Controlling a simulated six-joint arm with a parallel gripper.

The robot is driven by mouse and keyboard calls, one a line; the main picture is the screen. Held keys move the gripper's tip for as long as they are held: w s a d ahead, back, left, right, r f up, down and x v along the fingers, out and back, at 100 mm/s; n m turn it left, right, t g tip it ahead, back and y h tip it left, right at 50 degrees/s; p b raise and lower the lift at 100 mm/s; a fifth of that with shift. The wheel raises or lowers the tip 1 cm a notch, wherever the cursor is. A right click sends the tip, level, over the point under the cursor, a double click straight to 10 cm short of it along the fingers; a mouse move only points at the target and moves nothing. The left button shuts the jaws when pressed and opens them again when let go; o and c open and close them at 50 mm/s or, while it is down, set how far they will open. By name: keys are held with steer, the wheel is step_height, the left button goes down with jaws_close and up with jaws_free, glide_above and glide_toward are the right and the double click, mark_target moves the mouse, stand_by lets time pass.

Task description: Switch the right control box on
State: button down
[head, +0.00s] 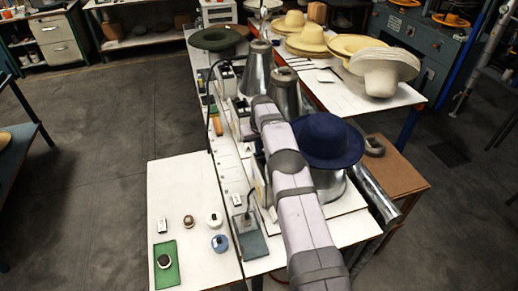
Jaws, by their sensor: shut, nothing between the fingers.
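My arm runs from the bottom edge up across the table, and its far end is near the metal cones. The fingers of my gripper cannot be made out; they seem hidden at or behind the arm's far end. Small pale boxes and upright panels stand along the table beside the cones, partly covered by my arm. I cannot tell which is the right control box or how its switch is set. A blue hat (327,139) sits on the nearest metal form (328,184), just right of my arm. Two bare metal cones (258,66) (285,95) stand farther back.
The white table (180,183) holds a green pad (166,271), a grey pad (252,246) and several small round items at front left. A green hat (215,38) lies at the back. Pale hats (386,72) cover the right table.

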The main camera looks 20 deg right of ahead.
steer(key=r+p, duration=0.1)
steer(key=r, duration=0.1)
steer(key=r+p, duration=0.1)
steer(key=shift+a+r, duration=0.2)
steer(key=shift+r, duration=0.2)
steer(key=b+v, duration=0.4)
steer(key=v, duration=0.6)
steer(key=shift+b, duration=0.3)
steer(key=shift+d, duration=0.1)
steer(key=shift+d+f, duration=0.1)
steer(key=shift+d+b, duration=0.45)
steer(key=shift+b, duration=0.6)
steer(key=shift+r, duration=0.25)
steer(key=shift+f, duration=0.1)
